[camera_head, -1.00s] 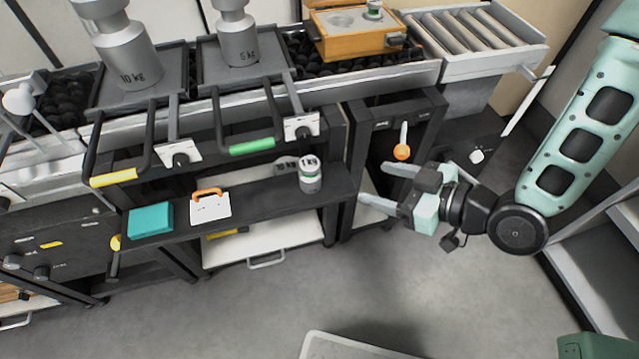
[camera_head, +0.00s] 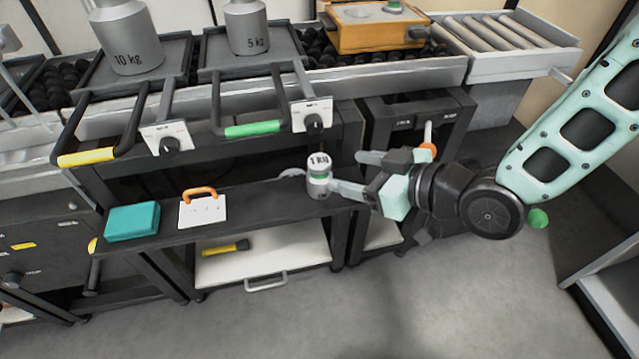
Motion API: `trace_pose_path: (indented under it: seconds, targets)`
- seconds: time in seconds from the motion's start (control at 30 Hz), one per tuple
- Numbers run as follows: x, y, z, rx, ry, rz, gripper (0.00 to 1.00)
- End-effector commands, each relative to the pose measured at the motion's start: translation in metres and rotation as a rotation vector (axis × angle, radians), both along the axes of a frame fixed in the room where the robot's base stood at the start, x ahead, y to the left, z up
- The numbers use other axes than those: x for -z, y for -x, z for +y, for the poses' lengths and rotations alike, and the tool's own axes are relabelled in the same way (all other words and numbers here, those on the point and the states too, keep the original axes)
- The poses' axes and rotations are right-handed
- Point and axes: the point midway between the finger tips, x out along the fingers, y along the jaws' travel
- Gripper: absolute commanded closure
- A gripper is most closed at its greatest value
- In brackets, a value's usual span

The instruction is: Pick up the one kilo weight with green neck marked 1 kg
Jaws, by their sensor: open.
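The one kilo weight (camera_head: 318,176) stands upright on the dark shelf, marked 1 kg, with a green band at its neck. My gripper (camera_head: 344,172) is open, just to the right of the weight, its fingers pointing left at it. The nearer finger's tip overlaps or comes very close to the weight's right side in the picture; I cannot tell whether it touches. The farther finger ends to the right of and behind the weight. The dark shelf (camera_head: 262,198) bears the weight near its right end.
On the shelf stand a teal box (camera_head: 132,222) and a white case with an orange handle (camera_head: 202,209). A pale round thing (camera_head: 291,174) is partly hidden behind the weight. Above are a 10 kg weight (camera_head: 126,40), a 5 kg weight (camera_head: 246,28) and a green-handled bar (camera_head: 254,130). The floor in front is clear.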

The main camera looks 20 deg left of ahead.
Motion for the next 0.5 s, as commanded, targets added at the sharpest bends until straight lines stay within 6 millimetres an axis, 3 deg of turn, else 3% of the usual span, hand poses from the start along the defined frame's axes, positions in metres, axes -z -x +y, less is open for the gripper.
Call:
trace_pose_path:
  seconds: [0.1, 0.37, 0.5]
  targets:
    - [0.008, -0.005, 0.016, -0.001, -0.001, 0.0, 0.36]
    - [0.014, -0.01, 0.032, -0.001, -0.002, 0.0, 0.36]
    - [0.021, -0.013, 0.053, -0.002, -0.003, -0.001, 0.36]
